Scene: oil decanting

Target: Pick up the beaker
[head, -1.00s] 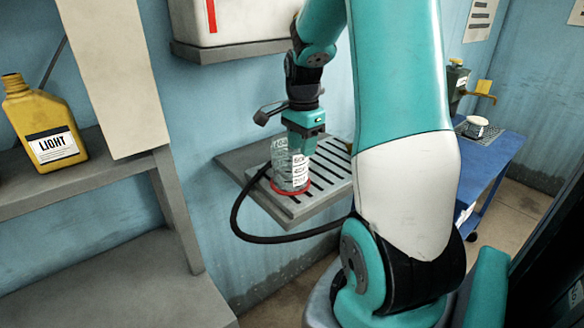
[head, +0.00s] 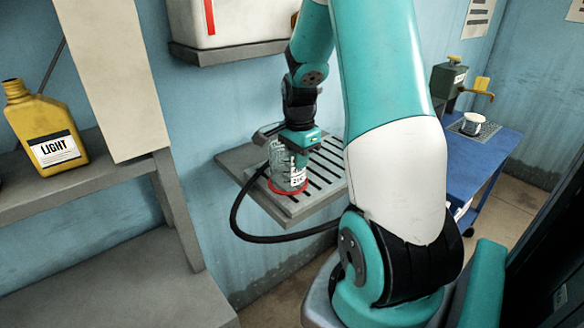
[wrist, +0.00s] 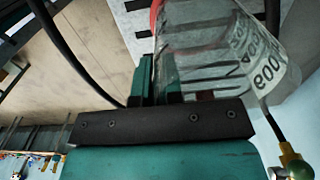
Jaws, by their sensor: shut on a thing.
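The beaker (head: 283,170) is clear, with a white graduated label and a red ring at its base. It is upright at the slotted grey drip shelf (head: 322,168) on the wall; I cannot tell whether its base touches the shelf. My gripper (head: 297,143) is at the beaker's upper part, shut on it, and hides part of its rim and label. In the wrist view, the beaker (wrist: 215,45) fills the upper right, with its red part at the top edge. The gripper's fingers (wrist: 157,84) are against its left side there.
A black hose (head: 262,238) loops below the shelf's front. A white tank (head: 235,22) on a ledge is above. A yellow LIGHT jug (head: 48,130) stands on a grey rack at left.

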